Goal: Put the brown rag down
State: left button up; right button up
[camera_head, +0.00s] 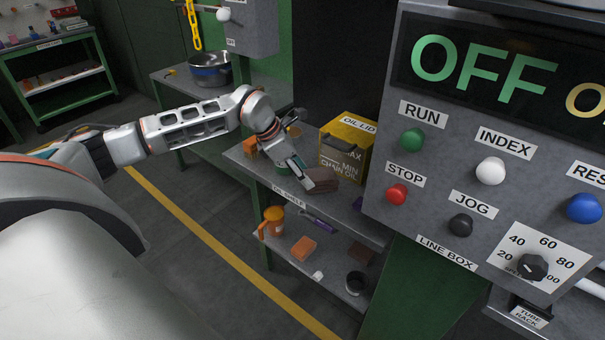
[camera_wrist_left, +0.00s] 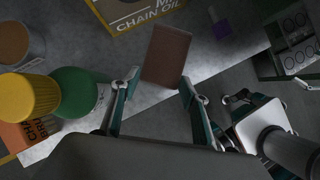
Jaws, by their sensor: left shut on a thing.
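The brown rag (camera_head: 321,180) is a flat, folded brown piece at the top shelf of the cart, in front of the yellow chain oil box (camera_head: 345,150). My left gripper (camera_head: 305,184) reaches it from the left. In the left wrist view the rag (camera_wrist_left: 166,55) sits between the two fingertips of my left gripper (camera_wrist_left: 160,83), which is shut on it. The rag is over the grey top shelf (camera_wrist_left: 110,50); I cannot tell whether it touches the surface.
The lower shelf (camera_head: 325,268) holds an orange jug (camera_head: 273,221) and an orange block (camera_head: 303,248). The control panel (camera_head: 480,150) fills the right.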

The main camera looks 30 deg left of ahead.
pick_arm(q)
jog(key=shift+f, duration=0.5)
jog(key=o, duration=1.1)
jog(key=shift+f, duration=0.1)
jog(key=shift+c, duration=0.2)
jog(key=shift+a+r, duration=0.1)
jog(key=shift+r, duration=0.25)
jog(key=b+v, duration=0.1)
jog(key=v, duration=1)
jog(key=shift+s+r, duration=0.2)
jog(key=shift+r, duration=0.05)
